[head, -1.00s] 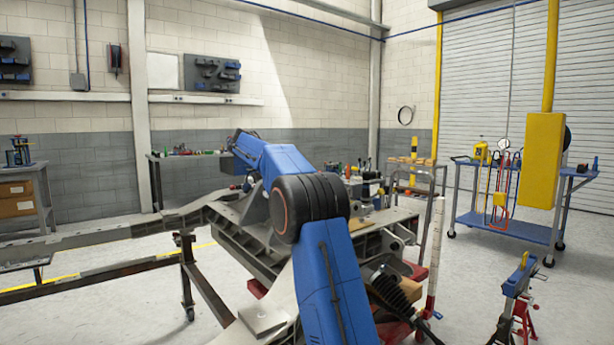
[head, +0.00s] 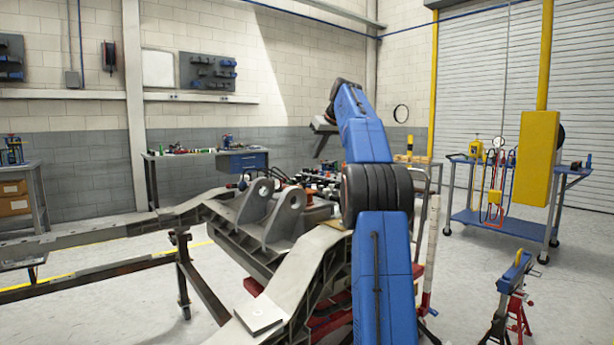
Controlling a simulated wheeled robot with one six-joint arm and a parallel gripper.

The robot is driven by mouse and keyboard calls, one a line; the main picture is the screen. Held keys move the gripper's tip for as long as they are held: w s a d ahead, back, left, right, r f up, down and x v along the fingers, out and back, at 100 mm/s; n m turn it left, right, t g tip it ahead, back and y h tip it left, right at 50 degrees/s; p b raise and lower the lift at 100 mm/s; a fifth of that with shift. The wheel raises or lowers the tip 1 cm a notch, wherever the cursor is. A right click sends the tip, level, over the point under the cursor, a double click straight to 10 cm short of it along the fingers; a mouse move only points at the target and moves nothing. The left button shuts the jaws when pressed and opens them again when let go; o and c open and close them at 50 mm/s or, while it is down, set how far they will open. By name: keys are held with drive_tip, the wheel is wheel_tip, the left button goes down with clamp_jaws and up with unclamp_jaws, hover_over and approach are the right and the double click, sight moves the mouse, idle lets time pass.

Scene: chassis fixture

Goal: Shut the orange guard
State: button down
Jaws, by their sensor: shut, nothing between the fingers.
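I cannot make out the orange guard for certain. A small dull orange-brown patch (head: 318,211) shows behind the grey bracket lugs, partly hidden by my arm, and I cannot tell whether it is the guard. The grey chassis frame (head: 318,252) with its two upright holed lugs (head: 287,212) stands in front of me. My gripper (head: 320,147) is small and far off at the end of my raised blue arm, pointing down above the far side of the chassis. It is shut and appears apart from everything.
A workbench with blue drawers (head: 243,161) stands by the back wall. A blue cart (head: 500,222) and a yellow post box (head: 536,160) are at the right. A blue-and-red stand (head: 515,290) is at the front right. Open floor lies between the cart and chassis.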

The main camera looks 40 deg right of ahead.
drive_tip(key=r+n, duration=0.1)
drive_tip(key=r, duration=0.1)
hover_over(307, 189)
wheel_tip(307, 189, down, 7)
wheel_tip(307, 189, down, 3)
drive_tip(key=shift+f+t, duration=0.1)
drive_tip(key=shift+t, duration=0.3)
drive_tip(key=shift+f, duration=0.75)
